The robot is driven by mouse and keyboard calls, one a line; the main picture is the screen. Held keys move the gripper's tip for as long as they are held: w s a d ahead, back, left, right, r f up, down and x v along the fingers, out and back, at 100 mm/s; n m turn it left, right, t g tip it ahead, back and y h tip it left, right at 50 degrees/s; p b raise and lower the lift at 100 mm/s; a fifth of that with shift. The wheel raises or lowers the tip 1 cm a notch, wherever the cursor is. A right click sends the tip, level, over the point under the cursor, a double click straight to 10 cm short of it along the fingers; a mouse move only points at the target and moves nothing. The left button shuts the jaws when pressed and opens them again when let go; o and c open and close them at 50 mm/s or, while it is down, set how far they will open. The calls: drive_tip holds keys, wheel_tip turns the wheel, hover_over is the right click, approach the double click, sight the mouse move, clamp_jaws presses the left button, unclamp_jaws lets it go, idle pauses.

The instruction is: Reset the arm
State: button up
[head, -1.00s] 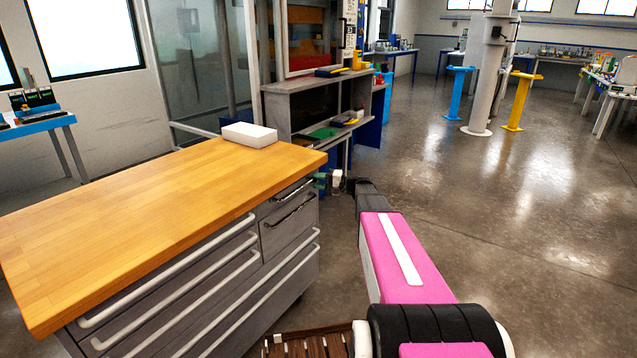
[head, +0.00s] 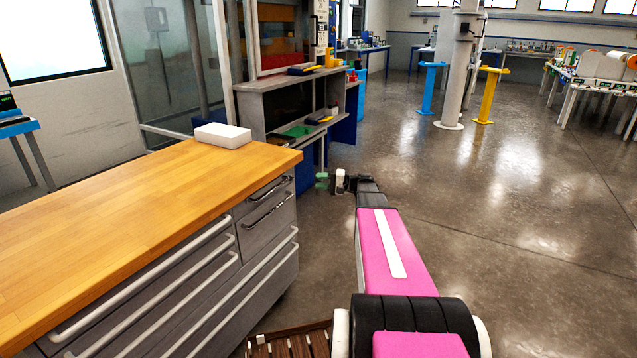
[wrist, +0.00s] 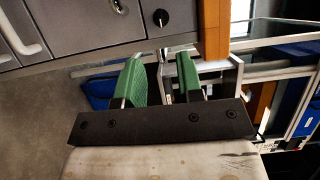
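My arm (head: 391,251), with a pink link, stretches forward over the floor to the right of the wood-topped cabinet. My gripper (head: 322,181) is at its far end, beside the cabinet's far right corner and below the top's level. In the wrist view my gripper (wrist: 160,78) shows two green fingers standing apart, with nothing held between them. It is open and empty. Cabinet drawers show behind the fingers in that view.
The cabinet's wooden top (head: 130,220) fills the left side and carries a white box (head: 222,135) near its far edge. A grey bench (head: 290,85) stands beyond. Open floor (head: 530,240) lies to the right, with a white column (head: 455,75) farther off.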

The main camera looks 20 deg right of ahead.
drive_tip(key=s+a+f+n+g+h, duration=0.2)
drive_tip(key=s+a+f+g+h, duration=0.4)
drive_tip(key=s+a+f, duration=0.55)
drive_tip(key=s+f+n+h, duration=0.2)
drive_tip(key=s+h, duration=0.8)
drive_tip(key=s, duration=0.6)
drive_tip(key=shift+f+n+g+h, duration=0.3)
drive_tip(key=shift+f+g, duration=0.1)
drive_tip(key=shift+f, duration=0.2)
drive_tip(key=shift+d, duration=0.1)
